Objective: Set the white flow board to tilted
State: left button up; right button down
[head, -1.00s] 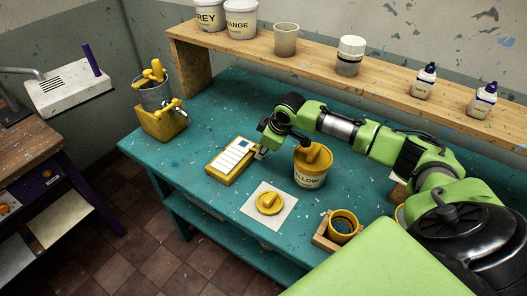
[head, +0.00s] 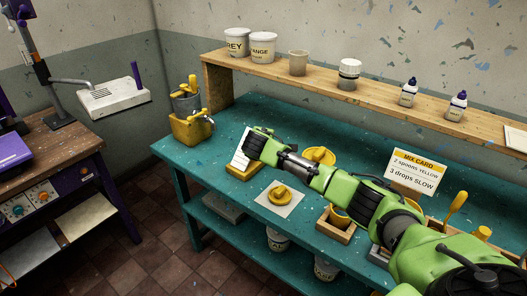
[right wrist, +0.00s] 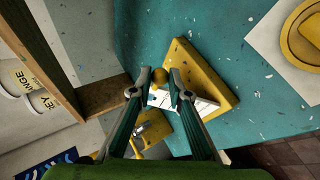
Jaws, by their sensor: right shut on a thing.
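The white flow board (head: 241,160) is a white panel with dark lines on a yellow base (head: 243,174) on the teal bench. In the head view it stands raised at a steep slant, partly hidden behind my right gripper (head: 257,143). In the right wrist view the panel (right wrist: 190,102) shows between and beyond the fingers, with the yellow base (right wrist: 207,72) beside it. My right gripper (right wrist: 160,78) is shut on a small round yellow-brown knob (right wrist: 159,76) at the board's edge. My left gripper is not in view.
A yellow lid (head: 281,194) on white paper lies just right of the board. A yellow tub (head: 321,156) is behind my right arm. A yellow caddy (head: 191,129) stands left. A wooden shelf (head: 330,85) with pots and bottles runs behind.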

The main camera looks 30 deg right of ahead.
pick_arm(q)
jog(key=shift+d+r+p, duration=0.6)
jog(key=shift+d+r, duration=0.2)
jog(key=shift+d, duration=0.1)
pick_arm(e)
jog(key=shift+s+a+r, duration=0.1)
jog(key=shift+s+a, duration=0.1)
jog(key=shift+a, duration=0.3)
jog(key=shift+s+a, duration=0.15)
jog(key=shift+a, duration=0.3)
jog(key=c, duration=1.9)
grip_release()
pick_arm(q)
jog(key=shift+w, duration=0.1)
pick_arm(e)
jog(key=shift+r+t, duration=0.1)
jog(key=shift+t, duration=0.2)
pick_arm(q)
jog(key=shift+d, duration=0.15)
pick_arm(e)
jog(key=v, duration=1.2)
jog(key=shift+a, duration=0.2)
jog(key=shift+w, duration=0.15)
